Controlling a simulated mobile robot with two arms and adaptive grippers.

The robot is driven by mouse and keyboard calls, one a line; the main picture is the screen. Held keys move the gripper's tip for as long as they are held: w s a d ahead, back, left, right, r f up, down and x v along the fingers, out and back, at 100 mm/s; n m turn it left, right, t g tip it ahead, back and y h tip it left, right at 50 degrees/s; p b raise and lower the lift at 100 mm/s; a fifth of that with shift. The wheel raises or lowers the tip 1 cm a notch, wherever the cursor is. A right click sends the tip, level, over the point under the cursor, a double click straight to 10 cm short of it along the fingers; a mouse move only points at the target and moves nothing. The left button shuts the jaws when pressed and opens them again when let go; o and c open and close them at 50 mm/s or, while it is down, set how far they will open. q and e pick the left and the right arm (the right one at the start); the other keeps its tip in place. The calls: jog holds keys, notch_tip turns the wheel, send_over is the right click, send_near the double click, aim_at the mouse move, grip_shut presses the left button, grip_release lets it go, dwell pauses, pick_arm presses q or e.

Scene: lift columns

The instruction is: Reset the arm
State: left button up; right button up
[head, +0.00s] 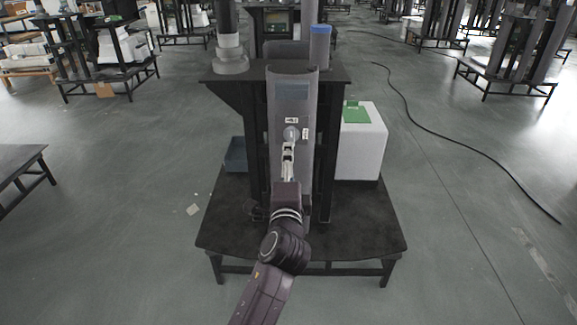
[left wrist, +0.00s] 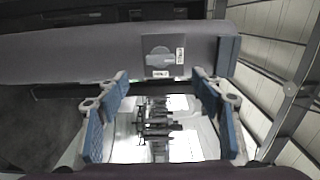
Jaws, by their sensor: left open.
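A grey lift column (head: 290,88) stands upright at the black workstand, with small white labels and a round grey spot on its face. My left arm reaches up from the bottom of the head view, and my left gripper (head: 289,150) is in front of the column's face. In the left wrist view the gripper (left wrist: 160,82) is open, with blue pads on both fingers and nothing between them. The column (left wrist: 80,55) lies across that view beyond the fingertips, with a dark square label. Whether the fingertips touch it I cannot tell. My right gripper is not in view.
The workstand's low black base (head: 365,225) spreads around the column. A white box (head: 362,150) with a green top stands at its right, a dark blue bin (head: 236,155) at its left. A black cable (head: 420,120) lies on the floor, which is mostly clear at both sides.

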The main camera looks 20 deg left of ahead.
pick_arm(q)
jog(key=shift+s, duration=0.1)
dwell(0.3)
